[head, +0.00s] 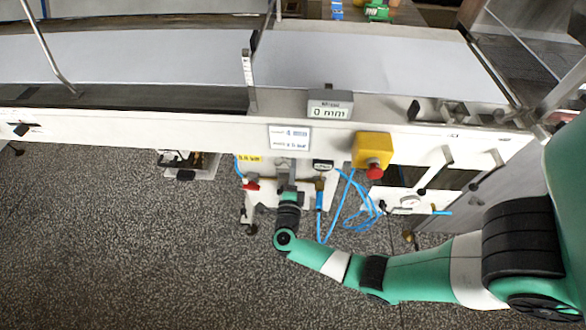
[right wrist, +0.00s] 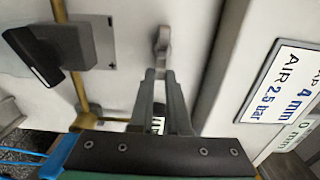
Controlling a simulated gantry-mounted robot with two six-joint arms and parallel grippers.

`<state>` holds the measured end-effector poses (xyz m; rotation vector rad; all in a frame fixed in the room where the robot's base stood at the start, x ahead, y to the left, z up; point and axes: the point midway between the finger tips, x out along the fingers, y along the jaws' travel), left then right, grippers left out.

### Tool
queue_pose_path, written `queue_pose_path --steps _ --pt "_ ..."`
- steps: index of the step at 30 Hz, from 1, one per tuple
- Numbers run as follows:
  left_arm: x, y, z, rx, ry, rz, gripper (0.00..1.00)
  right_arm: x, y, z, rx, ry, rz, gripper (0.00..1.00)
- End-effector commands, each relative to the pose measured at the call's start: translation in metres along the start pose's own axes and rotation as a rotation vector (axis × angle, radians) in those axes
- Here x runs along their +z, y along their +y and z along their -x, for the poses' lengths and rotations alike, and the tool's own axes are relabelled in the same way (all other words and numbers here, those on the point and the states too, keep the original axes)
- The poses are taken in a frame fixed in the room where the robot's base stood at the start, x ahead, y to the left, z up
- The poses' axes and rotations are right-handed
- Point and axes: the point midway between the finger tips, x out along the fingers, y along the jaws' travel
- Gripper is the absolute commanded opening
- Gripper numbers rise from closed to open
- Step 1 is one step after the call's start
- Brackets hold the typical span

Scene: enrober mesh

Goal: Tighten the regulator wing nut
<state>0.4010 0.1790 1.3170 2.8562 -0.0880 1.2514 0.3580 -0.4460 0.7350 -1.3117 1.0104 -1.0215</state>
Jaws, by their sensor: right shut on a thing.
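The regulator wing nut (right wrist: 162,44) is a small grey piece standing out from the pale machine panel in the right wrist view. My right gripper (right wrist: 160,76) comes at it from below, with its two grey fingertips closed together on its lower end. In the head view my right gripper (head: 287,186) is at the front of the machine below the conveyor, and the wing nut cannot be made out there. My left gripper is in neither view.
A dark-handled valve (right wrist: 35,52) on a brass pipe is left of my fingers. A sign (right wrist: 288,92) reads 4 mm and AIR 2.5 bar. The display (head: 330,105) reads 0 mm. A yellow box with a red button (head: 374,172) and blue hoses (head: 345,205) are close by.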

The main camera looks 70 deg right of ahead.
Motion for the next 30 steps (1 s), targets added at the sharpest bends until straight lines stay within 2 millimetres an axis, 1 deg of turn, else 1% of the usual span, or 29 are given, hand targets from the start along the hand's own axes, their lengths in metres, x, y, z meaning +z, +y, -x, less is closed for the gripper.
queue_pose_path --steps 1,12,13,17,18,26,29,30 --pt "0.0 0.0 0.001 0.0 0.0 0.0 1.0 0.0 0.003 0.0 0.006 -0.002 -0.002 0.0" --pt "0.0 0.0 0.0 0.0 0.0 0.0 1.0 0.0 0.003 0.0 0.006 -0.003 -0.004 0.0" --pt "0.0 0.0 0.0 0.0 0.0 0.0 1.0 0.0 0.003 0.0 0.006 -0.003 -0.004 0.2" --pt "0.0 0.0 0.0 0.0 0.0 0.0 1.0 0.0 0.002 0.0 0.004 -0.002 -0.004 0.44" --pt "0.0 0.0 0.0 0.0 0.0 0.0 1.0 0.0 0.002 0.0 0.004 -0.002 -0.004 0.45" --pt "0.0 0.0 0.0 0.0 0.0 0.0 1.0 0.0 0.0 0.001 0.002 -0.002 -0.004 0.45" --pt "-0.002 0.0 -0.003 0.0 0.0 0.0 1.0 0.001 -0.001 0.009 0.002 -0.004 -0.003 0.45" --pt "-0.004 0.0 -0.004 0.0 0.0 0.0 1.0 0.002 -0.001 0.014 0.002 -0.006 -0.002 0.45"
